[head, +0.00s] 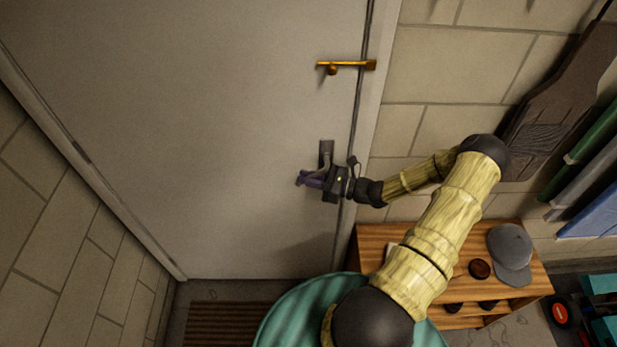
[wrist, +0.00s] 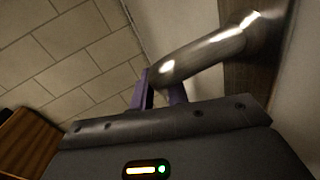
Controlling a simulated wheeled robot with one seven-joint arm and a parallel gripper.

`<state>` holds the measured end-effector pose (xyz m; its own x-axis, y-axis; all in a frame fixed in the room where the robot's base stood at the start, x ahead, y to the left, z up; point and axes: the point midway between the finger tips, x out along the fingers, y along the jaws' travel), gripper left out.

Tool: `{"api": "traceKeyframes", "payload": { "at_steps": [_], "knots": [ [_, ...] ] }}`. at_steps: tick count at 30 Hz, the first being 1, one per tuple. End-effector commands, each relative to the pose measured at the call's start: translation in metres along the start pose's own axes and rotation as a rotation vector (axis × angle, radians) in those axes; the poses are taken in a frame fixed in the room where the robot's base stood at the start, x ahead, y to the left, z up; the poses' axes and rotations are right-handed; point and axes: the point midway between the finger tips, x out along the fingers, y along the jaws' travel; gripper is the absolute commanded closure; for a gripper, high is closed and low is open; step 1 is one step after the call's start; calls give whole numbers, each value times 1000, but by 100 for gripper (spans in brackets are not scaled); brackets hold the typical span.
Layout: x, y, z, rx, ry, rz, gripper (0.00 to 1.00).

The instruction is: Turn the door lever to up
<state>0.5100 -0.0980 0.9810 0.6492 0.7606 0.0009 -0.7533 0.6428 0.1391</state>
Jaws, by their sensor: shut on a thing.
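The door (head: 200,120) is a pale grey panel that fills much of the head view and looks closed. Its dark lock plate (head: 326,150) sits near the right edge. The metal door lever (wrist: 205,58) runs from its round base at upper right down to the left in the wrist view. My gripper (head: 308,181) is at the lever, with its purple fingers (wrist: 146,90) on either side of the lever's lower part, shut on it. In the head view my gripper hides most of the lever.
A brass latch (head: 345,65) is mounted above the lever. A wooden bench (head: 520,290) with a grey cap (head: 511,250) stands right of the door, below my arm. A brown mat (head: 222,323) lies at the door's foot. Block walls flank the door.

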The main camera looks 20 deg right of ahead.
Motion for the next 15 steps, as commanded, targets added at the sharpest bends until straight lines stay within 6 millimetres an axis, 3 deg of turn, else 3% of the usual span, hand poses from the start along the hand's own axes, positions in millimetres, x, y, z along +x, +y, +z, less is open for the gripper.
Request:
{"api": "traceKeyframes", "payload": {
  "at_steps": [15],
  "knots": [
    [6,3,7,57,-188,24,100]
  ]
}}
